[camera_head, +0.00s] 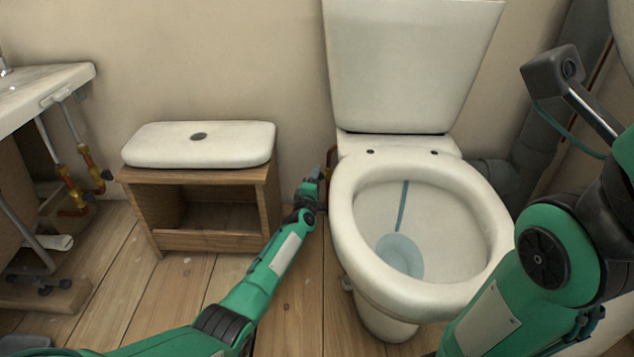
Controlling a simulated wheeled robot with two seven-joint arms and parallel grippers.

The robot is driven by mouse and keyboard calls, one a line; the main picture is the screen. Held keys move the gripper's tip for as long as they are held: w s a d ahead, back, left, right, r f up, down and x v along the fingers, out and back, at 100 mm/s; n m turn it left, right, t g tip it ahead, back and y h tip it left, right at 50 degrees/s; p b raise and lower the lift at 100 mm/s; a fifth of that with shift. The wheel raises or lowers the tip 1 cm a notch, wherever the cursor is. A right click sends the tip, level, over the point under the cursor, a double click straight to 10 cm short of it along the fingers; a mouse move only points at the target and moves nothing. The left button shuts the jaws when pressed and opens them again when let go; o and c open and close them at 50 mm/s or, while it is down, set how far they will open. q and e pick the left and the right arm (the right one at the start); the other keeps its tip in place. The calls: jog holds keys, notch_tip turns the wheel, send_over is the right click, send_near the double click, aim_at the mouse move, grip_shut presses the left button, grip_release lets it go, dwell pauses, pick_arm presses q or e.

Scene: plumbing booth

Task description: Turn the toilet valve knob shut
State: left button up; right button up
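The toilet (355,240) stands right of the middle with its bowl open. My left arm reaches in from the lower left, and its gripper (314,183) is in the narrow gap beside the toilet's left side, low by the wall. A small brass-coloured pipe part (331,160) shows just past the fingers, by the wall. The valve knob itself cannot be made out; the gripper and toilet rim hide that spot. Whether the fingers are open, shut or touching the knob cannot be told. My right arm is at the right; its gripper fingers are not in view.
A wooden stand (265,205) with the white tank lid (230,145) on it is left of my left gripper. A sink (45,90) with brass-fitted pipes (92,160) is at the far left. A grey drain pipe (535,150) runs behind the toilet.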

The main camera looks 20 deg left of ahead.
pick_arm(q)
jog(key=c, duration=1)
jog(key=shift+o, duration=0.2)
jog(key=shift+w+a+f+m+t+h, duration=0.1)
jog(key=shift+f+m+t+h, duration=0.1)
jog(key=shift+m+t, duration=0.75)
jog(key=shift+w+a+f+m+t+h, duration=0.1)
jog(key=shift+f+m+t, duration=0.1)
jog(key=shift+m+t, duration=0.7)
jog(key=shift+s+d+f+m+h, duration=0.1)
jog(key=shift+m+h, duration=0.3)
jog(key=shift+m, duration=0.25)
jog(key=o, duration=1)
